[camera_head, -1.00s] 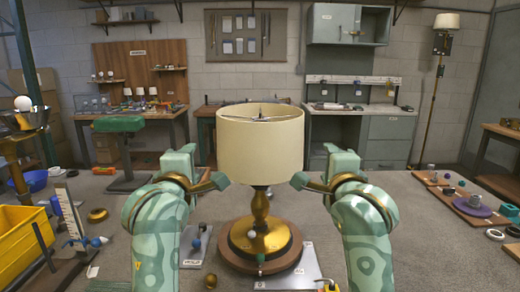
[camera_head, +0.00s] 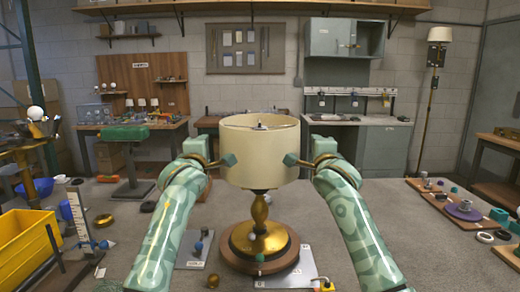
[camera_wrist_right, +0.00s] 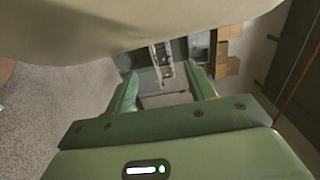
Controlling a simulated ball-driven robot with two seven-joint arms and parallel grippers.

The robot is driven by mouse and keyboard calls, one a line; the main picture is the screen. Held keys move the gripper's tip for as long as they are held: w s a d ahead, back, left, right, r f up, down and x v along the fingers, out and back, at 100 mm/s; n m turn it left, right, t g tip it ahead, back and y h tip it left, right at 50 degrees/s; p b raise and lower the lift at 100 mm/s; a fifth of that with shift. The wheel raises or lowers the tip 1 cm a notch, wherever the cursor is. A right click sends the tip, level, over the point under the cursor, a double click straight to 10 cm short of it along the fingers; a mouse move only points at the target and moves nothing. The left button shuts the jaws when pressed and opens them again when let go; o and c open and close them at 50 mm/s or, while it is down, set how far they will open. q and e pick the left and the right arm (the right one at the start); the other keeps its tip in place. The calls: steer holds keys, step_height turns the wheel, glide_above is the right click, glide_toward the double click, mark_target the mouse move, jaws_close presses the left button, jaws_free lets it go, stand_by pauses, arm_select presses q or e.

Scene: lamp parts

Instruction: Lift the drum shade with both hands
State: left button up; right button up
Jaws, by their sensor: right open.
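The cream drum shade (camera_head: 260,152) sits upright on a lamp with a turned brass stem and brass base (camera_head: 258,237) on a round wooden plinth. In the head view my left gripper (camera_head: 224,160) is at the shade's left side and my right gripper (camera_head: 294,160) at its right side, both about mid-height. Whether they touch it is unclear. In the right wrist view the shade (camera_wrist_right: 100,25) fills the top, close to my right gripper (camera_wrist_right: 162,88), whose fingers stand apart with nothing visibly clamped between them. The left fingers' opening is hidden in the head view.
The lamp stands on a grey worktop (camera_head: 330,235). A yellow bin (camera_head: 22,245) and a white stepped gauge (camera_head: 78,215) are at left. A purple disc (camera_head: 464,211) and small parts on boards lie at right. A metal plate (camera_head: 285,275) lies by the plinth.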

arm_select(q)
steer(key=shift+w+d, duration=1.25)
steer(key=shift+d, duration=0.15)
arm_select(e)
steer(key=shift+w+a, duration=1.3)
steer(key=shift+a, duration=0.2)
